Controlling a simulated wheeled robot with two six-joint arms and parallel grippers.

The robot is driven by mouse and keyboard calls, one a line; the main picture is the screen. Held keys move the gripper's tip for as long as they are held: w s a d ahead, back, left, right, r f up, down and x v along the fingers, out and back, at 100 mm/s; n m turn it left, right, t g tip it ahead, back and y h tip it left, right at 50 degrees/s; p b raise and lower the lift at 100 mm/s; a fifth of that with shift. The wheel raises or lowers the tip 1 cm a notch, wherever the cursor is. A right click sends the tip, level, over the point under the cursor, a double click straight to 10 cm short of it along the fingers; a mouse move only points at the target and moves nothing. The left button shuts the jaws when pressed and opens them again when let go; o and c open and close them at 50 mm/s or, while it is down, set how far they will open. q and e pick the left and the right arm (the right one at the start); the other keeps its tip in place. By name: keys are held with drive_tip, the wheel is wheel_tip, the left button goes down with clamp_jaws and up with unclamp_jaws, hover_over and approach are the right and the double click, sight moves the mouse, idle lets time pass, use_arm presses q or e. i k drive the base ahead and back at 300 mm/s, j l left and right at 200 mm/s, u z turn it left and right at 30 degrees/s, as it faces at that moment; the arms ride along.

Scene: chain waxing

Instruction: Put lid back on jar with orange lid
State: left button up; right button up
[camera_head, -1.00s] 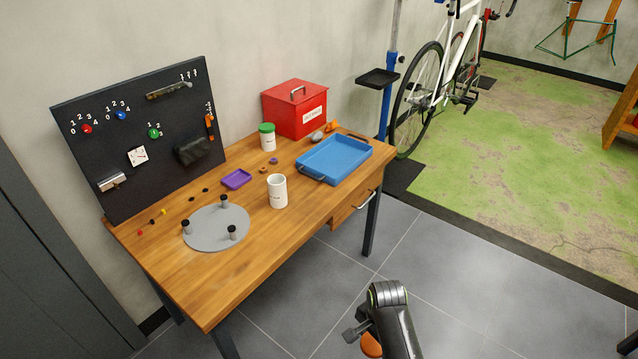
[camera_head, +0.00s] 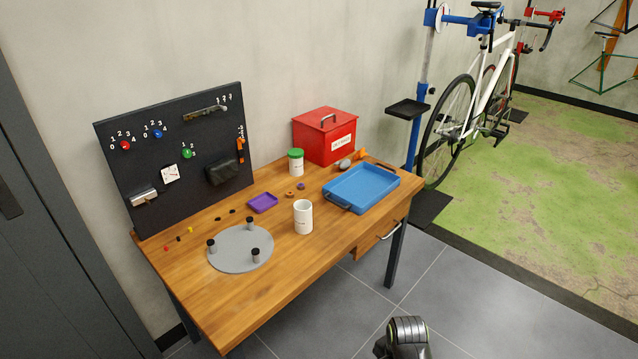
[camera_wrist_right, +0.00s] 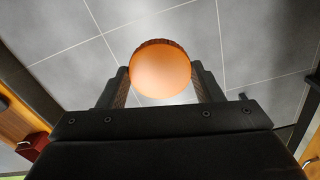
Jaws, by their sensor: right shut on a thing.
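My right gripper (camera_wrist_right: 160,85) is shut on the orange lid (camera_wrist_right: 160,70), which sits between its two fingers over the tiled floor in the right wrist view. In the head view my right arm shows at the bottom edge, off the front of the table; its gripper and the lid are out of that view. An open white jar (camera_head: 303,217) without a lid stands upright near the table's front edge. A second white jar (camera_head: 296,166) with a green lid (camera_head: 295,153) stands farther back. My left gripper is not in view.
The wooden table (camera_head: 290,275) also holds a blue tray (camera_head: 398,182), a red box (camera_head: 318,146), a purple dish (camera_head: 263,203) and a grey disc (camera_head: 228,262) with upright posts. A black pegboard (camera_head: 150,195) stands behind. Bare tabletop lies in front of the open jar.

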sight(303, 221)
drive_tip(key=i+l+u, duration=0.1)
drive_tip(key=u, duration=0.3)
drive_tip(key=l+u, duration=0.2)
drive_tip(key=u, duration=0.2)
drive_tip(key=l+u, duration=0.2)
drive_tip(key=u, duration=0.2)
drive_tip(key=l+u, duration=0.25)
drive_tip(key=l, duration=0.8)
drive_tip(key=l+u, duration=0.25)
drive_tip(key=l, duration=0.8)
